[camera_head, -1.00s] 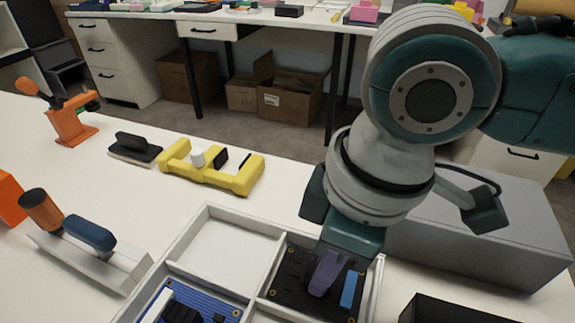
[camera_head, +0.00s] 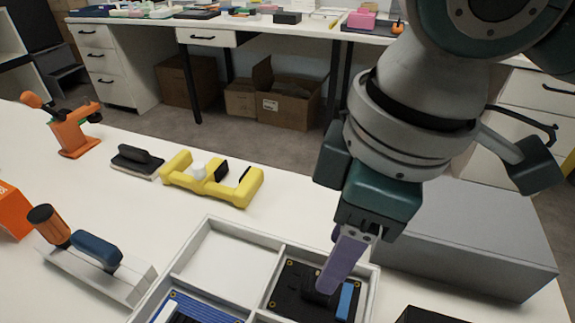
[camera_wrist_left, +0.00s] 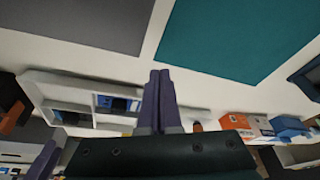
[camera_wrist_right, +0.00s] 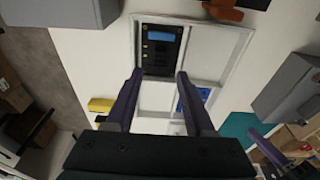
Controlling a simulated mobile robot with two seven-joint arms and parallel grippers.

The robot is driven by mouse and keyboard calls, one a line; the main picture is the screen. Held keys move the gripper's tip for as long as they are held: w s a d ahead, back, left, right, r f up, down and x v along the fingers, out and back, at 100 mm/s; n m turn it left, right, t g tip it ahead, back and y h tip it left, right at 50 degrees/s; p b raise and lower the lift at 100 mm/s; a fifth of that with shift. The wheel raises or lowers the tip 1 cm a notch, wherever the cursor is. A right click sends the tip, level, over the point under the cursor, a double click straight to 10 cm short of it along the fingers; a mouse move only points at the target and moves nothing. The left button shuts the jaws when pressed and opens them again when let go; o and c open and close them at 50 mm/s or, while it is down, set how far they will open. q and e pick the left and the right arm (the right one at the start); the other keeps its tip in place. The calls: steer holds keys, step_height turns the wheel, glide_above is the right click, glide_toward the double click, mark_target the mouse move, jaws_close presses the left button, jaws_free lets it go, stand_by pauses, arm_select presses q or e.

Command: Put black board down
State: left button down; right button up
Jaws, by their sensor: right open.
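The black board (camera_head: 284,290), with a blue strip on it, lies flat in a compartment of the light grey divided tray (camera_head: 188,247). It also shows in the right wrist view (camera_wrist_right: 160,55). My right gripper (camera_head: 330,288) is over the board, with its purple fingers spread apart. In the right wrist view my right gripper (camera_wrist_right: 159,73) has nothing between its fingers, and the board lies beyond the tips. A blue board (camera_head: 195,308) is in another compartment.
A grey box (camera_head: 470,240) stands right of the tray. The tray's upper-left compartment (camera_head: 225,258) is empty.

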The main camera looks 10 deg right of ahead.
steer(key=r, duration=0.3)
steer(key=r+p, duration=0.1)
steer(key=r, duration=0.1)
steer(key=shift+s+d+r, duration=0.2)
steer(key=shift+s+d, duration=0.05)
steer(key=shift+d, duration=0.1)
steer(key=shift+a, duration=0.1)
stand_by(0.6)
